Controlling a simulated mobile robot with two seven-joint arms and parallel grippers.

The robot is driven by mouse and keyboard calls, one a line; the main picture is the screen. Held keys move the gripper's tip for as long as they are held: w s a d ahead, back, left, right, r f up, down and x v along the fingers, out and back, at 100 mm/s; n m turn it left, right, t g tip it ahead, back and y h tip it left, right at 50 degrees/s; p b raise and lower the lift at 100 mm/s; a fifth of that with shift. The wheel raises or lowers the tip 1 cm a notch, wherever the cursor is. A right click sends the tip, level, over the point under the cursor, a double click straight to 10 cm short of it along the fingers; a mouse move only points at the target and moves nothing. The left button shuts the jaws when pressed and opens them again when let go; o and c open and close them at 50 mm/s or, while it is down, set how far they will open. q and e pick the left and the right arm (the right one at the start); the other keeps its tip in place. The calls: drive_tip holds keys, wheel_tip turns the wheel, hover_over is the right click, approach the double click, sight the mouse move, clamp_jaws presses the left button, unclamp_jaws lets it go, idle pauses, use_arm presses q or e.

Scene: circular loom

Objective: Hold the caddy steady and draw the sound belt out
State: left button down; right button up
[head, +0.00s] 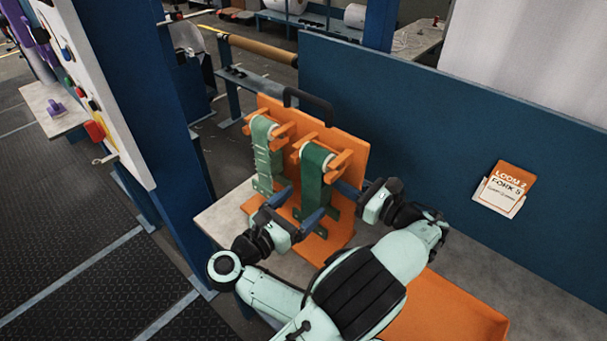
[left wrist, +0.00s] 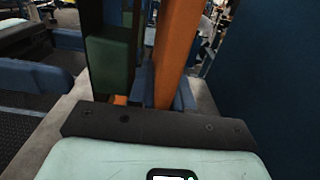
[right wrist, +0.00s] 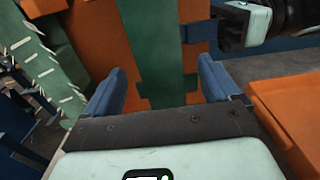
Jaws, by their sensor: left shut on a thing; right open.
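The orange caddy (head: 351,155) stands upright on the bench with a dark handle on top. Two green belts hang from its pegs. The left belt (head: 266,155) is paler and shows white cracks across it in the right wrist view (right wrist: 50,62). The right belt (head: 312,178) is plain dark green and looks sound; it fills the middle of the right wrist view (right wrist: 153,45). My right gripper (head: 296,207) is open, its fingers on either side of the sound belt's lower part, not closed on it. My left gripper (head: 348,192) is shut on the caddy's right edge (left wrist: 176,45).
A blue panel (head: 420,130) rises behind the bench. A card (head: 502,188) reading LOOM 2 FORK 5 hangs on it. An orange tray (head: 450,312) lies on the bench at the lower right. A blue post (head: 160,110) stands left of the bench.

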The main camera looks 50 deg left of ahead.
sight(310, 197)
drive_tip(key=shift+w+a, duration=0.2)
drive_tip(key=shift+w, duration=1.3)
drive_tip(key=shift+w+a, duration=0.15)
drive_tip(key=shift+w, duration=1.3)
drive_tip(key=shift+s+r, duration=0.1)
clamp_jaws()
